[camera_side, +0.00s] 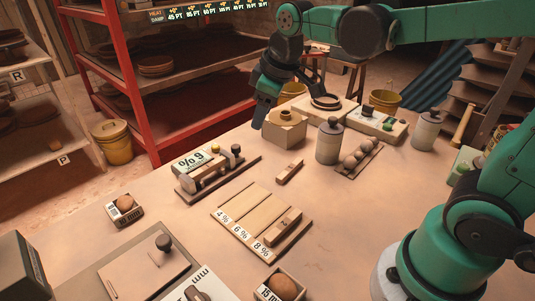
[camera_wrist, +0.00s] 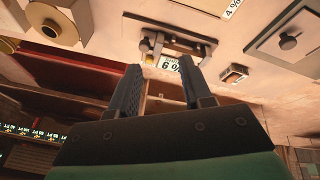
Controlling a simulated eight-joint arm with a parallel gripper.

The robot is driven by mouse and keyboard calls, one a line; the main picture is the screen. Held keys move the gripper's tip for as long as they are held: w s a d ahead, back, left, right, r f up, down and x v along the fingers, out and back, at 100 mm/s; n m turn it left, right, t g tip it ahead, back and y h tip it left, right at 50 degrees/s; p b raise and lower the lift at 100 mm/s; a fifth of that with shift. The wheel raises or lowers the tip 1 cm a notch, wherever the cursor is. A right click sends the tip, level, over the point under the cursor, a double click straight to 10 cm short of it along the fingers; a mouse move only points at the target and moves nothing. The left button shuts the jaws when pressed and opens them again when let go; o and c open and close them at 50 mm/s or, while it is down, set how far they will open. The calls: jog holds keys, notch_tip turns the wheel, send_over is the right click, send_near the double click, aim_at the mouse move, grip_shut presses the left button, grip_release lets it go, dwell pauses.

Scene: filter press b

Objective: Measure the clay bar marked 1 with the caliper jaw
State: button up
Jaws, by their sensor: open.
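The caliper (camera_side: 214,174) stands on the table left of centre, with a card reading "6 %" upside down in the side view. It also shows in the wrist view (camera_wrist: 178,42), beyond my fingertips. A small loose clay bar (camera_side: 290,171) lies on the table right of the caliper; its mark is too small to read. Another bar (camera_side: 283,225), marked 2, lies on the board with strips labelled 4 %, 6 % and 8 % (camera_side: 245,214). My gripper (camera_side: 262,118) is open and empty above the table's back edge, apart from the bars; its two fingers show in the wrist view (camera_wrist: 158,66).
A square block with a round top (camera_side: 285,128) stands close beside my gripper. A grey canister (camera_side: 329,143) and a tray of round lumps (camera_side: 360,158) stand to its right. A red shelf rack (camera_side: 150,110) rises behind. Bare table lies around the loose bar.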

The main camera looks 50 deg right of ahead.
jog(key=w+d+f+n+g, duration=0.1)
jog(key=w+f+n+g, duration=0.1)
jog(key=w+n, duration=0.35)
jog(key=n+g, duration=0.2)
send_over(236, 146)
notch_tip(236, 146, down, 5)
jog(key=shift+s, duration=0.1)
jog(key=shift+f+n, duration=0.45)
jog(key=shift+f, duration=0.2)
notch_tip(236, 146, down, 5)
grip_shut()
jog(key=shift+r, duration=0.1)
dwell(0.3)
